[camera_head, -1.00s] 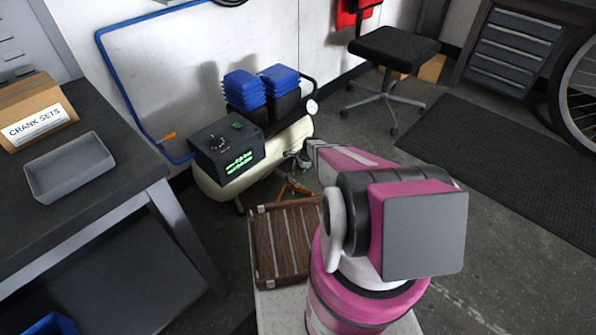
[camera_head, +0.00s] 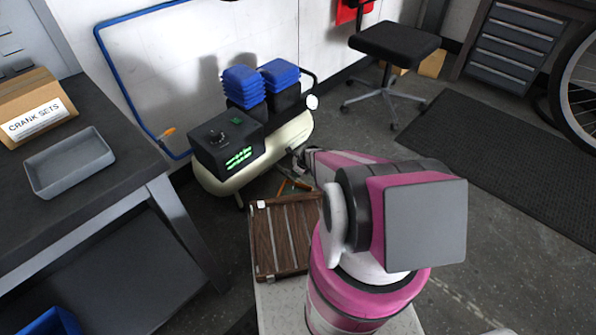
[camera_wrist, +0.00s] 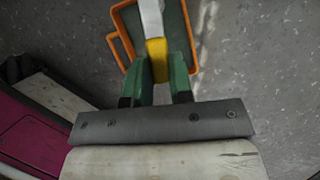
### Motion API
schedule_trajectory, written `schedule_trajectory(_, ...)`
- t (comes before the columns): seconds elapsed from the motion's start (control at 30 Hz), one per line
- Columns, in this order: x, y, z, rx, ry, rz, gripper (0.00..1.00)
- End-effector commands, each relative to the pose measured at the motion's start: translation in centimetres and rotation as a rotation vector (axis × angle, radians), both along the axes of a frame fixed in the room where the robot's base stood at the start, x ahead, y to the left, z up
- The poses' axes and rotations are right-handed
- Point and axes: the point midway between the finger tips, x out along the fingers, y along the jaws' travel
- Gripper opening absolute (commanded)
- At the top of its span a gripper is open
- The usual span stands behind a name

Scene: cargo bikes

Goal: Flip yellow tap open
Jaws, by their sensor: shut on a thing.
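In the wrist view a yellow tap handle (camera_wrist: 157,48) sits between the two green fingers of my gripper (camera_wrist: 159,66). My gripper is shut on it. A pale, whitish part adjoins the yellow handle at the top of that view. In the head view my gripper (camera_head: 299,158) is low beside the right end of the cream air compressor (camera_head: 215,184). My arm and the compressor's end hide the yellow handle there.
An orange-rimmed tray (camera_wrist: 119,50) lies on the floor below my gripper. A dark workbench (camera_head: 110,195) stands at left, and a brown slatted case (camera_head: 283,237) is beside my arm. An orange-handled valve (camera_head: 168,133) is on the blue wall pipe.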

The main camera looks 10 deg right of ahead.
Motion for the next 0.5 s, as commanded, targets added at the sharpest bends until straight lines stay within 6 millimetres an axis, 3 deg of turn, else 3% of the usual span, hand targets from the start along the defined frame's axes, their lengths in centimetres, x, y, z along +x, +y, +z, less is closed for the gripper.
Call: schedule_trajectory(0.5,-1.04,1.13,0.12,0.000,-0.001,-0.243,0.00)
